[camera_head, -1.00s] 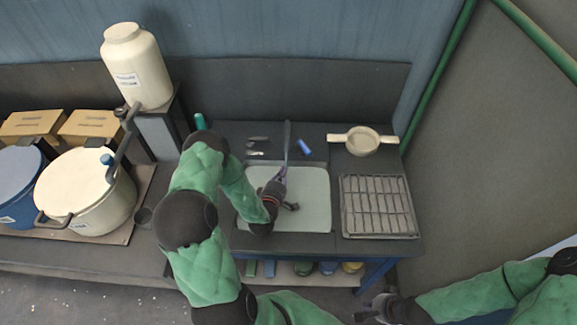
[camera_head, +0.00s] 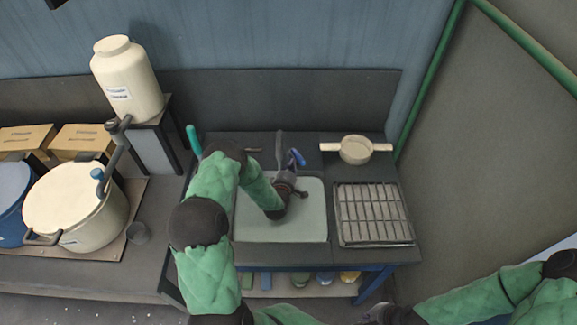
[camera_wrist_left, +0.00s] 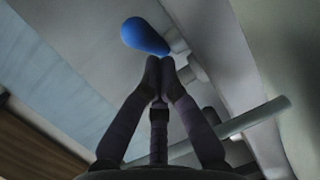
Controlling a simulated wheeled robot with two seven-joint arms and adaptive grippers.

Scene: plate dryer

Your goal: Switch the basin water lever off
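The blue basin lever (camera_head: 297,157) stands behind the pale basin (camera_head: 312,225), to the right of the grey faucet (camera_head: 280,148). In the left wrist view the lever's rounded blue end (camera_wrist_left: 145,36) is just beyond my fingertips. My left gripper (camera_head: 290,174) reaches over the back of the basin close to the lever. In the wrist view its fingertips (camera_wrist_left: 160,66) are together with nothing visible between them; contact with the lever is unclear. My right gripper (camera_head: 376,313) is low at the bottom edge, partly cut off and too unclear to read.
A metal drying rack (camera_head: 374,214) sits right of the basin, with a two-handled strainer (camera_head: 356,149) behind it. A teal-handled item (camera_head: 194,140) rises at the left. A large cream pot (camera_head: 75,205) and a white jug (camera_head: 127,80) stand further left.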

